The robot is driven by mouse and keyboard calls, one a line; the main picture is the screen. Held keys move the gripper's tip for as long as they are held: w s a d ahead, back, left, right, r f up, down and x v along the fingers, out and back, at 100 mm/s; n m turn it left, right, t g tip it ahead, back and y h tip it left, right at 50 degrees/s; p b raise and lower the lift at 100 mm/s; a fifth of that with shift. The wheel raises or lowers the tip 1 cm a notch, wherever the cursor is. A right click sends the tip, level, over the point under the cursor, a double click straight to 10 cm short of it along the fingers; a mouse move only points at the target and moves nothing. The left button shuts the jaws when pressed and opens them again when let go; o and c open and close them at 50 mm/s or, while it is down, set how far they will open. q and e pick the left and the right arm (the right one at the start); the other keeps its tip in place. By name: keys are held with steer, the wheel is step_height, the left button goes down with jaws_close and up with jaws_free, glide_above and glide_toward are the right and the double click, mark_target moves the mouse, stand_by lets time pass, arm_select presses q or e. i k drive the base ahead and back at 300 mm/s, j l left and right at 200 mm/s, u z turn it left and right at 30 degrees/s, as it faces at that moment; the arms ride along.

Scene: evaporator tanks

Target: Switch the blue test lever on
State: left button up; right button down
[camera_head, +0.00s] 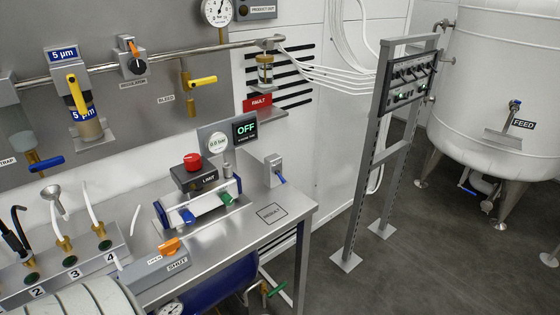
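Several blue levers show, and I cannot read a "test" label on any of them. One small blue lever (280,178) hangs down at an angle from a grey box (273,164) at the back right of the steel bench. Another blue lever (187,215) is on the front of the metal block below the red button. A third blue lever (47,163) is on the valve at the left wall. A display (245,129) behind the bench reads "OFF" in green. Neither of my grippers is recognisable in this view.
A red mushroom button (192,161) and a green lever (226,198) sit near the bench levers. An orange handle (169,246) is at the front. Numbered tube fittings (70,260) stand at left. A grey frame (365,150) stands right of the bench, with open floor (410,240) beyond.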

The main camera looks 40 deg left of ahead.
mark_target(278, 173)
steer(key=i+u, duration=0.3)
steer(key=u, duration=0.15)
steer(key=i+l+u, duration=0.25)
steer(key=u, duration=0.2)
steer(key=i+l+u, duration=0.2)
steer(key=u, duration=0.2)
steer(key=i+l+u, duration=0.2)
steer(key=l+u, duration=0.25)
steer(key=i+l+u, duration=0.2)
steer(key=u, duration=0.3)
steer(key=i+l+u, duration=0.15)
steer(key=l+u, duration=0.15)
steer(key=u, duration=0.15)
steer(key=i+l+u, duration=0.15)
steer(key=l+u, duration=0.2)
steer(key=u, duration=0.15)
